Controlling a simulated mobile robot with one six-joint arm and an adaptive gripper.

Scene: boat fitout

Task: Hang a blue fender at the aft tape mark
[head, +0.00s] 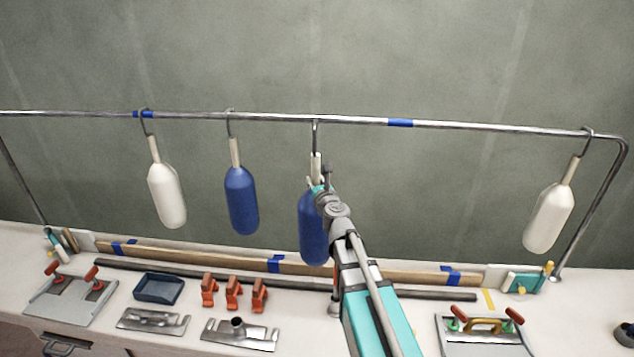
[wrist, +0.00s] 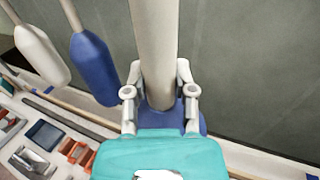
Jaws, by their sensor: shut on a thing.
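My gripper (head: 320,187) is shut on the pale neck of a blue fender (head: 313,235), just below its hook. In the wrist view the fingers (wrist: 161,85) close on both sides of the neck (wrist: 154,40). The held fender hangs upright, its hook (head: 315,128) at the rail; I cannot tell whether the rail bears it. The rail (head: 270,118) has a blue tape mark (head: 400,123) right of the held fender and another tape mark (head: 143,114) at left. A second blue fender (head: 241,200) hangs between the left mark and the held fender.
A white fender (head: 167,195) hangs at the left tape mark and another white fender (head: 550,218) near the rail's right bend. The rail is clear between the held fender and the right white one. Below, the bench holds orange clamps (head: 232,292), a blue tray (head: 158,288) and metal plates.

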